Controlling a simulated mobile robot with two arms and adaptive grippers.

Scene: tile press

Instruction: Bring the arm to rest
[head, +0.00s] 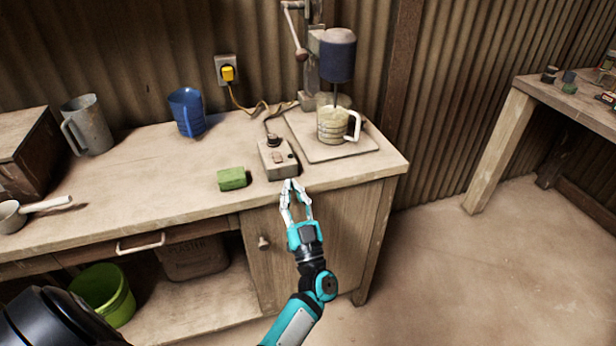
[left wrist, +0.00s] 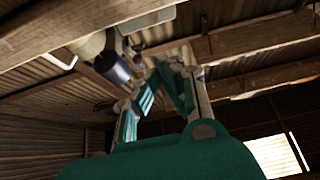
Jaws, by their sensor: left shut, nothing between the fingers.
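My left gripper (head: 294,186) is shut and empty in the head view. Its white fingertips meet just in front of the workbench's front edge, close below the switch box (head: 277,160). It also shows in the left wrist view (left wrist: 160,66), pointing up toward the press's blue-grey cylinder (left wrist: 110,66). The teal and black arm reaches up from the bottom of the head view. My right gripper is not in view.
The workbench (head: 130,180) holds a green block (head: 232,179), a blue jug (head: 187,112), a metal jug (head: 87,125) and a press (head: 338,55) above a cup (head: 333,126). A cabinet knob (head: 263,243) and drawer handle (head: 140,244) stick out. Floor at right is clear.

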